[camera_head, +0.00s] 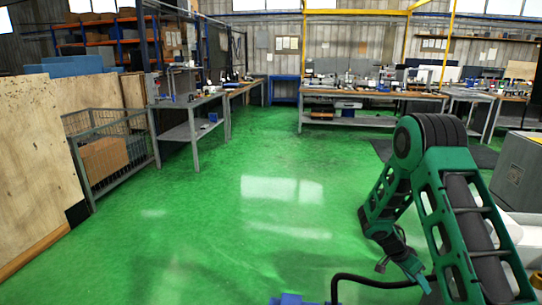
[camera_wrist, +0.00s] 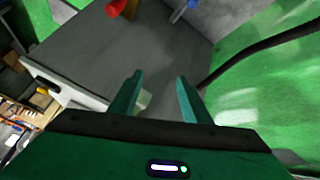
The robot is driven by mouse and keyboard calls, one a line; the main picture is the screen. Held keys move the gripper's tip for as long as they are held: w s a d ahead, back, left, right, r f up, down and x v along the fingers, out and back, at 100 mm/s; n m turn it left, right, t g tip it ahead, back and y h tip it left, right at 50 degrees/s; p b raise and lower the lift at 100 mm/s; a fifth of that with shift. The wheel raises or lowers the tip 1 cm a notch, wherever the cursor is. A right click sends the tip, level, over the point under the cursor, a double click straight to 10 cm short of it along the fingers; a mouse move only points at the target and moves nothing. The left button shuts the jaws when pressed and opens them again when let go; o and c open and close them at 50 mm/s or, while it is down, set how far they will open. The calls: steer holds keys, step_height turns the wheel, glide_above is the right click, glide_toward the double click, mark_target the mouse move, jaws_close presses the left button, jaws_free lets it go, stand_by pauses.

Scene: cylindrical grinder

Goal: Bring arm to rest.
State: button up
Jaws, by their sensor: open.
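My gripper shows in the wrist view (camera_wrist: 160,97), its two green fingers apart with nothing between them. Beyond the fingers lies a grey surface (camera_wrist: 165,45). In the head view my green arm is bent at the right side, with the forearm reaching down toward the floor.
A grey box-shaped machine (camera_head: 520,165) stands right of my arm. A wire cage with a cardboard box (camera_head: 104,158) and wooden panels (camera_head: 35,155) line the left. Workbenches (camera_head: 372,95) stand at the back. The green floor (camera_head: 250,180) between is clear. A red part (camera_wrist: 117,8) tops the wrist view.

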steer(key=s+r+n+y, duration=0.2)
steer(key=s+r, duration=0.6)
steer(key=r, duration=0.2)
steer(key=s+r+n+y, duration=0.1)
steer(key=s+r+y, duration=0.1)
steer(key=s+r, duration=0.75)
steer(key=s+a+r+n+y, duration=0.1)
steer(key=s+a+r, duration=0.3)
steer(key=s, duration=0.5)
steer(key=s+a+r+n+y, duration=0.2)
steer(key=s+a+r+n, duration=0.2)
steer(key=s, duration=0.5)
steer(key=shift+s+a+r+t+y, duration=0.2)
steer(key=shift+a+r+t+y, duration=0.1)
steer(key=shift+a+t, duration=0.15)
